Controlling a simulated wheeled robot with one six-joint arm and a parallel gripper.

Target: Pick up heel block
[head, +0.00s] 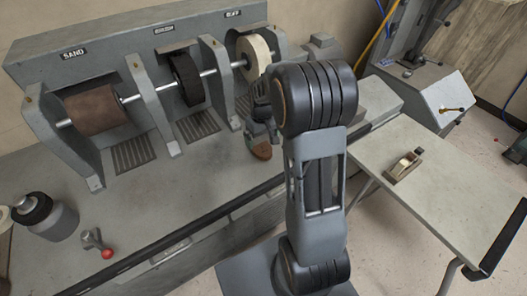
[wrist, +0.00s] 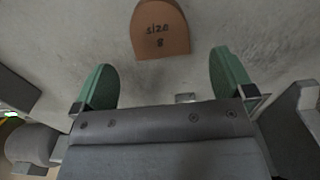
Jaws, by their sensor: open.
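The heel block (wrist: 160,32) is a brown, rounded piece marked "size 8" in the wrist view. It lies on the grey bench surface, just beyond my fingertips and between their lines. In the head view the heel block (head: 262,152) shows as a small brown patch beneath my gripper (head: 258,138). My gripper also shows in the wrist view (wrist: 165,75), with two green finger pads spread wide and nothing between them. My arm hides part of the bench in the head view.
A finishing machine with a sanding drum (head: 95,110), a dark brush wheel (head: 187,78) and a pale buffing wheel (head: 253,58) stands behind my gripper. A red-knobbed lever (head: 105,252) and a jar (head: 50,218) are at left. A small plane (head: 404,167) lies on the right-hand table (head: 440,195).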

